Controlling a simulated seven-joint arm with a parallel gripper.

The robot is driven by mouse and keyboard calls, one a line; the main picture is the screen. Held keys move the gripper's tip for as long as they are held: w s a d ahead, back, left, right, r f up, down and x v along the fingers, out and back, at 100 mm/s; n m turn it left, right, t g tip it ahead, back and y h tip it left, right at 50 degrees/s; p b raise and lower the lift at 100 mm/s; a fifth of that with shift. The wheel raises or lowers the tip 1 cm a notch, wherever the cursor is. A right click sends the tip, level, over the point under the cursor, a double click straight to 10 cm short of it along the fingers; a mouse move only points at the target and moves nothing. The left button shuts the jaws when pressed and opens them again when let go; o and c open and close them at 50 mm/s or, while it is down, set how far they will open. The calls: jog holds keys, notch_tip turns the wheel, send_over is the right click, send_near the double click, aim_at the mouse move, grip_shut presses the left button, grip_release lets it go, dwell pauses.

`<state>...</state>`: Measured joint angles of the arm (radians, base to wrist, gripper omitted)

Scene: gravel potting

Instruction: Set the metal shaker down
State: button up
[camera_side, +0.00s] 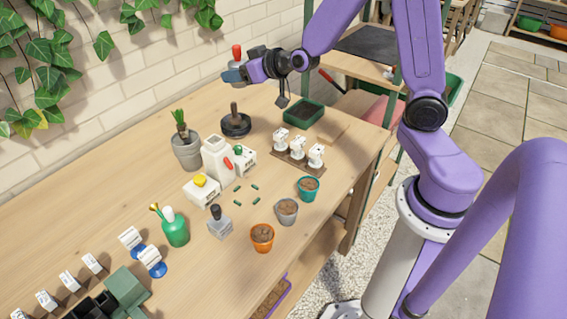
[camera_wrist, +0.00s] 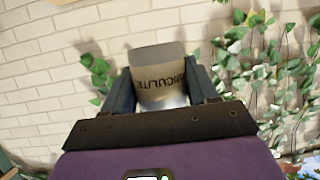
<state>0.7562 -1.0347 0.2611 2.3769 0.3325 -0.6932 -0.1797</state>
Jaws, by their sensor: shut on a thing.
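The metal shaker (camera_side: 237,63) has a grey body and a red top in the side view. In the wrist view, the shaker (camera_wrist: 160,75) shows as a cylinder with a tan label reading "…MICULITE" and a shiny metal band below it. My gripper (camera_side: 234,74) is shut on it, and its two fingers (camera_wrist: 162,88) stand on either side of the body. The shaker is held up above the back of the wooden table (camera_side: 130,210), near the brick wall. It looks roughly upright in the side view. The gripper hides part of its body.
A black dish (camera_side: 236,130) with a dark upright piece stands below the gripper. A green tray (camera_side: 303,115) is to its right and a potted plant (camera_side: 187,152) to its left. White containers, small pots and a green bottle (camera_side: 175,230) crowd the middle.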

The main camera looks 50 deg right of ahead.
jog(key=d+r, duration=0.2)
jog(key=d, duration=0.3)
jog(key=shift+m+h, duration=0.3)
jog(key=shift+h, duration=0.1)
jog(key=a, duration=0.6)
jog(key=shift+s+r, duration=0.15)
jog(key=shift+r, duration=0.05)
jog(key=w+d+f, duration=0.3)
jog(key=d+f, duration=0.6)
jog(key=d, duration=0.2)
jog(key=shift+n+y, duration=0.5)
jog(key=shift+s+d+f, duration=0.55)
jog(key=shift+d+f, duration=0.5)
jog(key=shift+f, duration=1.7)
jog(key=shift+s+d+f, duration=0.55)
jog(key=shift+d+f, duration=0.5)
jog(key=shift+f, duration=1.65)
jog(key=shift+s+d+f, duration=0.55)
jog(key=shift+d+f, duration=0.5)
jog(key=shift+f, duration=1.7)
jog(key=shift+f, duration=0.15)
jog(key=shift+f, duration=0.35)
jog(key=shift+f, duration=0.15)
